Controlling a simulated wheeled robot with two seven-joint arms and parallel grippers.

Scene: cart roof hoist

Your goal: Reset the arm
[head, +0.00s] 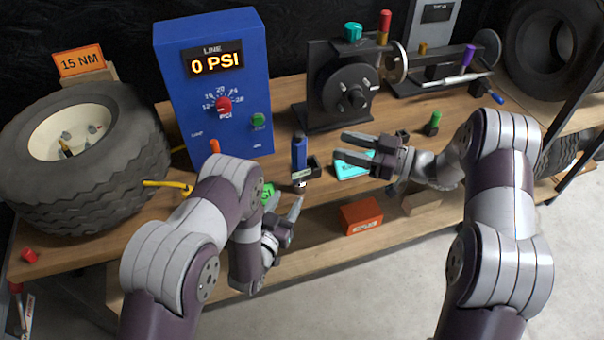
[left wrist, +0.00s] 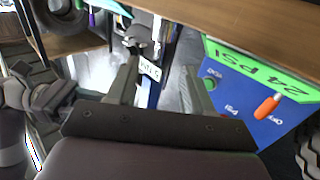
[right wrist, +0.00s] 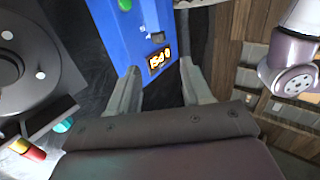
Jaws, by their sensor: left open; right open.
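My left gripper (head: 285,203) is open with nothing between its fingers, near the bench's front edge, below the upright blue tool (head: 299,155). Its fingers also show spread in the left wrist view (left wrist: 160,78). A green item (head: 267,193) is close beside it. My right gripper (head: 342,147) is open and empty, over the bench just above the cyan box (head: 352,170), pointing left. Its fingers show apart in the right wrist view (right wrist: 160,72). Whether either gripper touches anything nearby is unclear.
The blue line box (head: 175,75) reads 0 PSI. A large tyre (head: 140,165) fills the left, beside an orange 15 NM sign (head: 80,61). A black machine (head: 318,75) stands behind. Floor (head: 370,290) in front is clear.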

